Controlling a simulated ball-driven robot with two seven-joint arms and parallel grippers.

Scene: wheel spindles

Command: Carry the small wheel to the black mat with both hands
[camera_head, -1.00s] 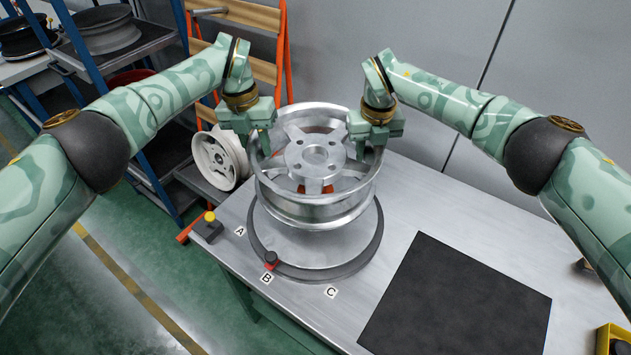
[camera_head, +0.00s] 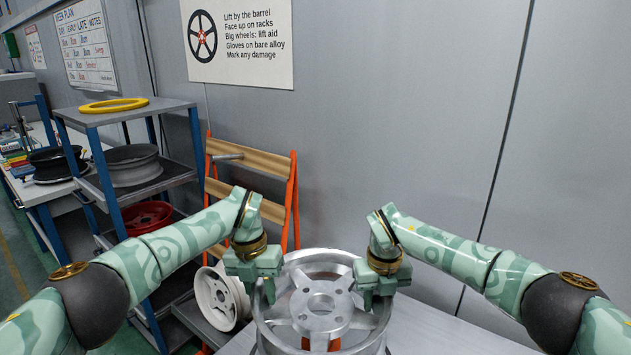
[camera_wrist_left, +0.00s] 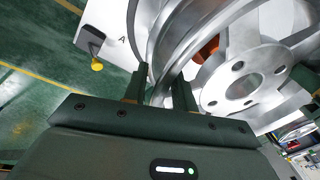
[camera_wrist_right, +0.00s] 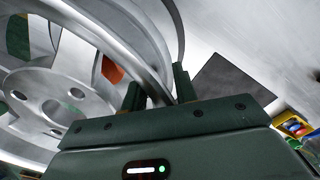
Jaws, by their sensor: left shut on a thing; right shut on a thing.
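The small wheel (camera_head: 322,301) is silver with thick spokes and lies face up between my grippers. My left gripper (camera_head: 263,292) is shut on its left rim, and my right gripper (camera_head: 376,296) is shut on its right rim. The wheel rim runs between the fingers in the left wrist view (camera_wrist_left: 172,70) and the right wrist view (camera_wrist_right: 155,60). Something orange shows below the spokes. The wheel's lower part is cut off in the head view, so its height over the table is unclear there. The black mat (camera_wrist_right: 232,76) shows in the right wrist view only.
A white wheel (camera_head: 220,299) leans left of the table by an orange-and-wood rack (camera_head: 248,190). A blue shelf (camera_head: 125,110) holds more wheels and a yellow ring.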

